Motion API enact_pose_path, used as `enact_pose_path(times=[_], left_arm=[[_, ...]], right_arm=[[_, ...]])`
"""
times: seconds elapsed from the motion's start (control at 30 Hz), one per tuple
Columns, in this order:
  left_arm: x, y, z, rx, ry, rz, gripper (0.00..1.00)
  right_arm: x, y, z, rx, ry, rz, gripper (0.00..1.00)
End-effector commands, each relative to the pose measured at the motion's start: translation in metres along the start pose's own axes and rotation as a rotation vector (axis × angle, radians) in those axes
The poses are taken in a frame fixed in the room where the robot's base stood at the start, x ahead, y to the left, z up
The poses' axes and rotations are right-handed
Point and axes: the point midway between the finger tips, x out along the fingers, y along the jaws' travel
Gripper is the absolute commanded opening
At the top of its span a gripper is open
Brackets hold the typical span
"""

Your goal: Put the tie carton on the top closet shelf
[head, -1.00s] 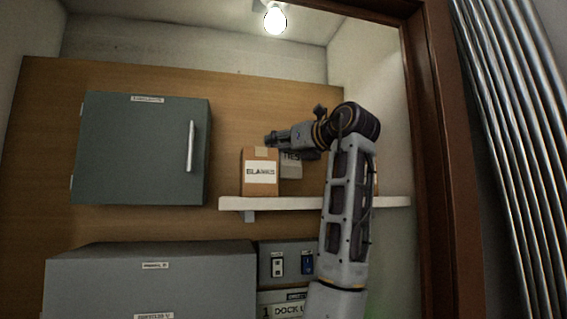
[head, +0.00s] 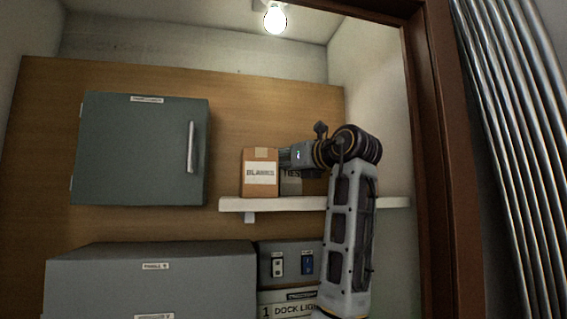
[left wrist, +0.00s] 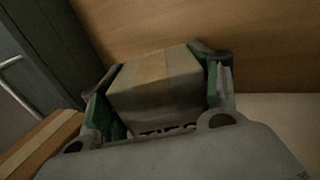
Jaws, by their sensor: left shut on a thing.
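The tie carton, a small grey box marked TIES (head: 292,184), is at the shelf, just right of the blanks carton. Its base looks level with the top of the white shelf (head: 270,204); whether it bears on the shelf is hard to tell. My left gripper (head: 286,158) reaches in from the right and is shut on the tie carton. In the left wrist view, the green-padded fingers (left wrist: 160,88) flank the taped carton (left wrist: 158,78) on both sides. My right gripper is not in view.
An orange-brown blanks carton (head: 260,172) stands on the shelf close beside the tie carton. A dark green wall cabinet (head: 140,150) hangs to the left. Grey boxes and a switch panel (head: 290,263) lie below. A brown door frame (head: 440,170) bounds the right.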

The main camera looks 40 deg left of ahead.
Motion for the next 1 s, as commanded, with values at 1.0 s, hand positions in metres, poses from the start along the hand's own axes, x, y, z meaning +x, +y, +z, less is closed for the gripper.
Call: enact_pose_path(times=[1.0], left_arm=[[-0.0013, -0.0004, 0.0008, 0.0, 0.0, -0.001, 0.71]], right_arm=[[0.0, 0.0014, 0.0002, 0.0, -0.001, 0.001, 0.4]])
